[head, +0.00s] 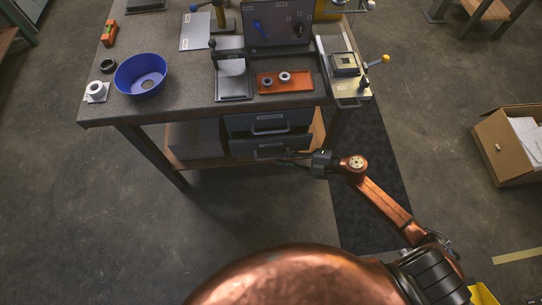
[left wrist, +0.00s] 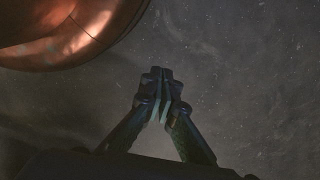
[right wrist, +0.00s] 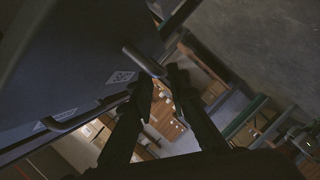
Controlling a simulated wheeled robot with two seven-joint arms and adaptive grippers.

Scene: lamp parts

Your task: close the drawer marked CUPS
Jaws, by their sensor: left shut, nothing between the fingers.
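The drawer unit under the bench has an upper drawer (head: 262,119) and a lower drawer (head: 242,147). The lower front stands out a little further. In the right wrist view a dark drawer front (right wrist: 70,55) carries a white label (right wrist: 121,77) that seems to read CUPS, turned over, with a bar handle (right wrist: 143,61) beside it. My right gripper (head: 280,161) is at the lower drawer's handle. Its fingers (right wrist: 161,78) are apart, with the handle's end near the tips; contact is unclear. My left gripper (left wrist: 160,112) is shut and empty above the floor, outside the head view.
The bench top (head: 190,100) above holds a blue bowl (head: 140,75), an orange tray (head: 285,81) and fixtures. A grey box (head: 195,139) sits left of the drawers on the shelf. A cardboard box (head: 510,150) stands at right. The floor before the drawers is clear.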

